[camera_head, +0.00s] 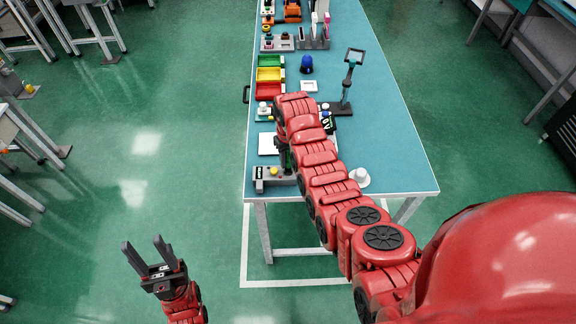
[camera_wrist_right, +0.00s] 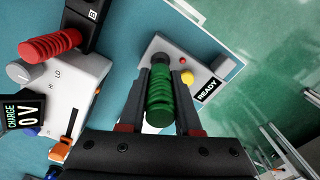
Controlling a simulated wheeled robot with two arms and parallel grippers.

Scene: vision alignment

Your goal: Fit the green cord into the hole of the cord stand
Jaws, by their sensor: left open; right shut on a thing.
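My right gripper (camera_wrist_right: 166,78) is shut on the green cord (camera_wrist_right: 160,103), a ribbed green coil between its two dark fingers in the right wrist view. A pale grey block with a READY label (camera_wrist_right: 207,89), a red button and a yellow button lies beyond and below the fingertips; it appears to be the cord stand. I cannot tell whether the cord touches it, and its hole is hidden. In the head view the block (camera_head: 272,179) is at the table's near left corner, and my right arm mostly covers the gripper. My left gripper (camera_head: 152,259) is open and empty, left of the table.
A pale device with a knob (camera_wrist_right: 18,73) and a CHARGE 0 V display stands left in the wrist view, near a red coil (camera_wrist_right: 50,46). Coloured trays (camera_head: 268,75), a blue dome (camera_head: 306,64) and a black stand (camera_head: 340,106) are farther back. The table's right side is mostly clear.

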